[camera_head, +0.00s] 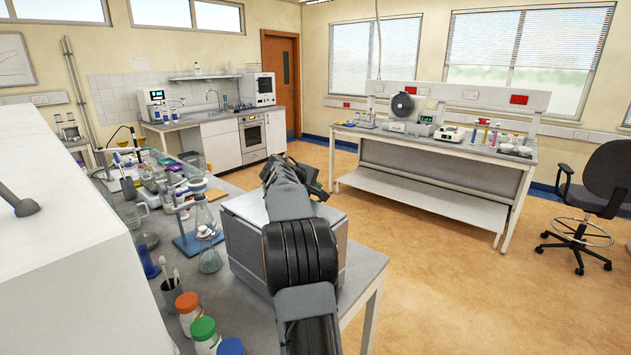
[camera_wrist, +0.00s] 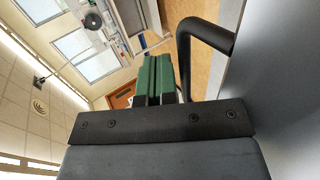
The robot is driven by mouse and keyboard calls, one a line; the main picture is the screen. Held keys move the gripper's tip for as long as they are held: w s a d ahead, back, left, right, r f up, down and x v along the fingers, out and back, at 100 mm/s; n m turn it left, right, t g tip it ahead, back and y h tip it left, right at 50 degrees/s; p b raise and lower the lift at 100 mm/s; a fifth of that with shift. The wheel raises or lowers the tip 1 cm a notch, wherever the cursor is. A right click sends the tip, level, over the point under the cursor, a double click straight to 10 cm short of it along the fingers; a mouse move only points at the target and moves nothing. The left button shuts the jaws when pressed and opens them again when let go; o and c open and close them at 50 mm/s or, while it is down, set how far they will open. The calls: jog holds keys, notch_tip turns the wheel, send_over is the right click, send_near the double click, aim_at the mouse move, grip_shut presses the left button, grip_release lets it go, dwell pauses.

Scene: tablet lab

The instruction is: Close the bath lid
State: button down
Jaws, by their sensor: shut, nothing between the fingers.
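The bath is a grey box (camera_head: 250,258) on the near bench, partly hidden behind my arm. Its pale top (camera_head: 243,207) looks roughly flat in the head view; whether the lid is fully down cannot be told. In the wrist view a plain grey surface (camera_wrist: 280,110), probably the lid, fills the right side, with a black bar handle (camera_wrist: 212,38) on it. My gripper (camera_wrist: 155,62) has its green fingers together, empty, beside the handle and apart from it. In the head view my arm hides the fingertips and the handle.
The near bench (camera_head: 365,266) holds a flask (camera_head: 204,222), several bottles with coloured caps (camera_head: 204,330) and stands left of the bath. A large white casing (camera_head: 65,250) rises at the left. Open floor (camera_head: 430,270) lies to the right, with a chair (camera_head: 590,190) and another bench (camera_head: 440,150).

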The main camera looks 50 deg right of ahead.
notch_tip(320, 180, up, 14)
jog(key=d+p, duration=0.2)
jog(key=p, duration=0.3)
jog(key=shift+d+f+p, duration=0.15)
jog(key=shift+d+p, duration=0.15)
jog(key=shift+p, duration=0.05)
